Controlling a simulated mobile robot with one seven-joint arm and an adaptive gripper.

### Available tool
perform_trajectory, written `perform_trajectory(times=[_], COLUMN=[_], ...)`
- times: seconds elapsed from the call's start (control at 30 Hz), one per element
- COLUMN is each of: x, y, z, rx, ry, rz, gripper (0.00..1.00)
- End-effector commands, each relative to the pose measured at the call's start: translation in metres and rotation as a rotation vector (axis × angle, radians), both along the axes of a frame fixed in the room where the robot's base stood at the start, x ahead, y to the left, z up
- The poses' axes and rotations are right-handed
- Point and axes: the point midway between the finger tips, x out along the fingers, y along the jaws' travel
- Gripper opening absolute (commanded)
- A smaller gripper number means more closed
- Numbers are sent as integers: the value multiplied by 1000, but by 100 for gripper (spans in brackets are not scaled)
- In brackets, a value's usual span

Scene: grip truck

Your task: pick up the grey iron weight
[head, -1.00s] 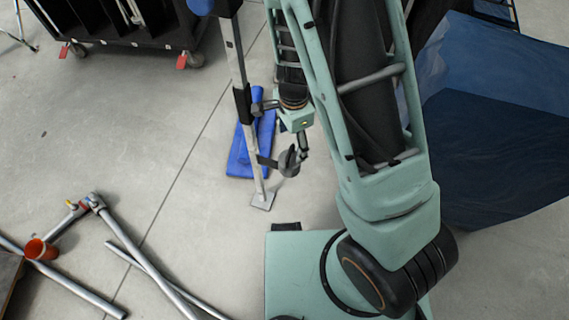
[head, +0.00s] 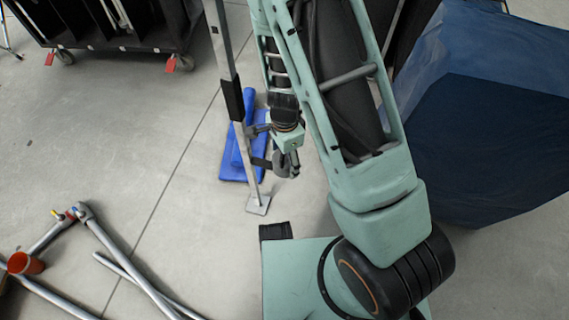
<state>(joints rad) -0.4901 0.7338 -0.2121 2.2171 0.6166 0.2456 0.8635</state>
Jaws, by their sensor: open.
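A small rounded dark grey piece, apparently the grey iron weight (head: 281,165), shows just below my gripper (head: 276,151), to the right of the upright pole's lower part. It is partly covered by the gripper. A dark bar (head: 261,163) reaches from its side toward the pole; I cannot tell whether they join. My gripper is open, with one finger reaching left toward the pole and the other coming down on the right by the grey piece. I cannot tell whether a finger touches it.
The silver pole (head: 222,60) with a flat foot stands close left of the gripper. Folded blue material (head: 233,163) lies behind it. A black wheeled cart (head: 110,40) is upper left, a blue covered block (head: 480,130) right.

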Motion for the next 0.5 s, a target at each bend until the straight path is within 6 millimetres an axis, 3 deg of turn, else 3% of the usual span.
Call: perform_trajectory(times=[0.13,0.5], x=[0,0], y=[0,0], z=[1,1], rx=[0,0], ry=[0,0], rz=[0,0], gripper=[67,27])
